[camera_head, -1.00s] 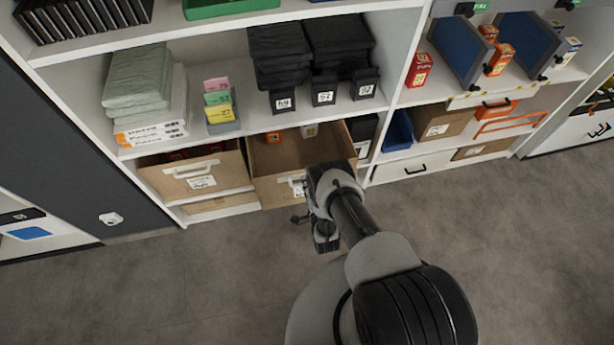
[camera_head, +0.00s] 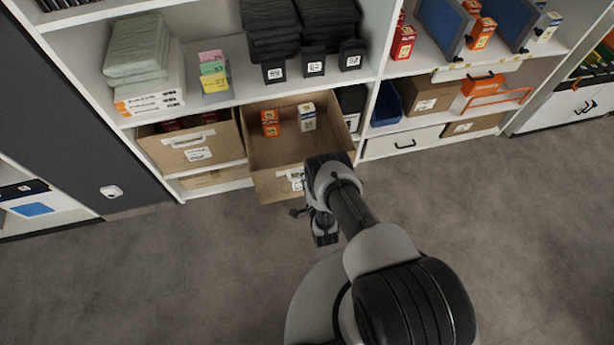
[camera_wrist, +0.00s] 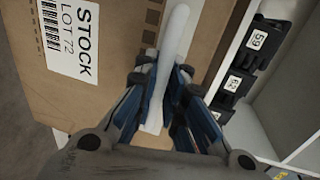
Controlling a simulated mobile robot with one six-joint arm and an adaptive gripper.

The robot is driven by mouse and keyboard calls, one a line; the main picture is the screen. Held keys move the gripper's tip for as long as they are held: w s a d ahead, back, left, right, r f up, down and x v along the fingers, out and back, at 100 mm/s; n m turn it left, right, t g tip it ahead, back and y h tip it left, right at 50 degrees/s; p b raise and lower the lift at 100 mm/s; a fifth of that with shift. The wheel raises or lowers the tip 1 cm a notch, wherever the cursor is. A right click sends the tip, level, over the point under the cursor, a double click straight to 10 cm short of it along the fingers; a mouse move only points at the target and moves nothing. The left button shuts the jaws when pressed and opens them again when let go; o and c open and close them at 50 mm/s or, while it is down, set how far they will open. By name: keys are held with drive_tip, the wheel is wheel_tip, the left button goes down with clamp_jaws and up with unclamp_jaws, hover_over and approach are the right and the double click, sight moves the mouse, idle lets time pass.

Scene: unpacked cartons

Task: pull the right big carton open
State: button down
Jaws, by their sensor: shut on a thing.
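The right big carton (camera_head: 270,184) is brown cardboard and stands pulled out of the lower shelf, its open top showing. Inside it are two orange boxes (camera_head: 270,123) and a white box (camera_head: 307,116). Its front, with a "STOCK LOT 72" label (camera_wrist: 70,42), fills much of the wrist view. My gripper (camera_wrist: 163,85) is shut on the carton's white handle (camera_wrist: 168,45), with blue-lined fingers on both sides of it. In the head view my wrist hides most of the handle and part of the front.
The left big carton (camera_head: 191,147) sits beside it in the shelf. Black bins (camera_wrist: 240,82) with number labels are at the right in the wrist view. A shelf upright (camera_head: 377,90) stands to the right. The grey floor (camera_head: 200,270) in front is clear.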

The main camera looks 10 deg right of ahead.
drive_tip(key=c, duration=1.9)
unclamp_jaws()
drive_tip(key=v, duration=1.2)
drive_tip(key=shift+w, duration=0.1)
